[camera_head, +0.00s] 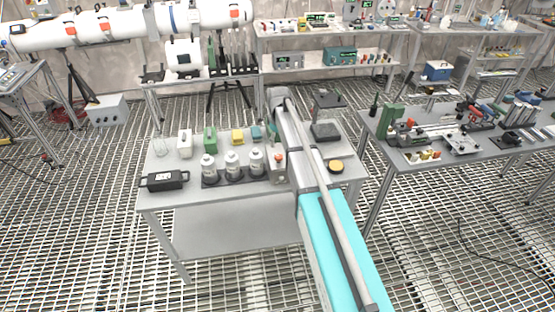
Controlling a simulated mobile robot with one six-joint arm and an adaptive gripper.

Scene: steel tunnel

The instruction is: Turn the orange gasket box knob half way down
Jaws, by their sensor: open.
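A small grey box with an orange-red knob (279,157) on top stands on the near grey table (235,193), just left of my arm. It may be the gasket box; it is too small to read any marking or the knob's angle. My arm rises from the bottom right and reaches over this table, its upper end beyond the box. My gripper is not visible; it may be hidden behind the arm.
White bottles (232,163) in a dark rack stand left of the box. A tool-covered bench (405,157) stands to the right. Open grating floor lies between.

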